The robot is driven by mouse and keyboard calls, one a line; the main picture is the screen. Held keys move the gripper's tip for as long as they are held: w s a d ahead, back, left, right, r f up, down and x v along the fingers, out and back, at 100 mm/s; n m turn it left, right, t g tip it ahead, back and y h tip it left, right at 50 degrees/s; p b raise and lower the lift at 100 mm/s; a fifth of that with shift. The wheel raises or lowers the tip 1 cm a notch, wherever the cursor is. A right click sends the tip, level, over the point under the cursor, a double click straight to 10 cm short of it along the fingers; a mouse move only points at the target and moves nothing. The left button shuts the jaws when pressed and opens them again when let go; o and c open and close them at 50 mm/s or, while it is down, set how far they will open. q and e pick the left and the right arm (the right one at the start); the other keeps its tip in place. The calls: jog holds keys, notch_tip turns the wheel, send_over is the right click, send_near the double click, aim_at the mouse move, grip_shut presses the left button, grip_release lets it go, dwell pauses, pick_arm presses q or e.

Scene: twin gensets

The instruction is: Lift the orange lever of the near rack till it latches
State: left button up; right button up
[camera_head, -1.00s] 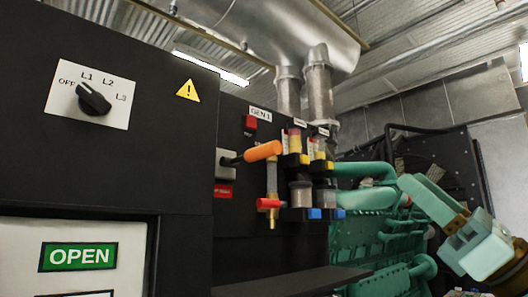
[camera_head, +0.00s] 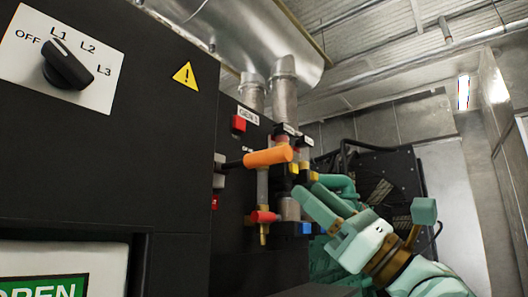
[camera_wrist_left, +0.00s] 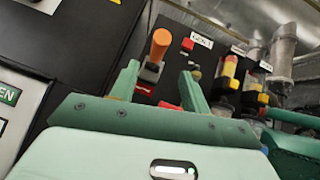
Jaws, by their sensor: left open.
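The orange lever (camera_head: 268,157) sticks out from the rack panel on a dark shaft, its grip close to level in the head view. In the left wrist view the orange lever (camera_wrist_left: 160,44) shows above a grey mount, just beyond and between the fingertips. My left gripper (camera_head: 308,192) is open and empty, below and to the right of the lever in the head view. Its two teal fingers also show apart in the left wrist view (camera_wrist_left: 160,72). I see no contact with the lever. My right gripper is not in view.
A red-handled valve (camera_head: 264,217) hangs below the lever. Filter bowls with yellow and blue parts (camera_head: 290,170) stand just right of it. A red button (camera_head: 238,124) sits above. A black cabinet with a selector knob (camera_head: 67,66) fills the left side. Teal engine pipes lie behind my gripper.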

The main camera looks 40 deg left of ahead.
aim_at(265, 156)
pick_arm(q)
jog(key=p+x, duration=0.2)
jog(key=x, duration=0.9)
jog(key=shift+s+a, duration=0.1)
jog(key=shift+s+a+r, duration=0.1)
jog(key=shift+a+r, duration=0.05)
jog(key=shift+a, duration=0.2)
jog(key=shift+d, duration=0.1)
jog(key=shift+c, duration=1)
grip_shut()
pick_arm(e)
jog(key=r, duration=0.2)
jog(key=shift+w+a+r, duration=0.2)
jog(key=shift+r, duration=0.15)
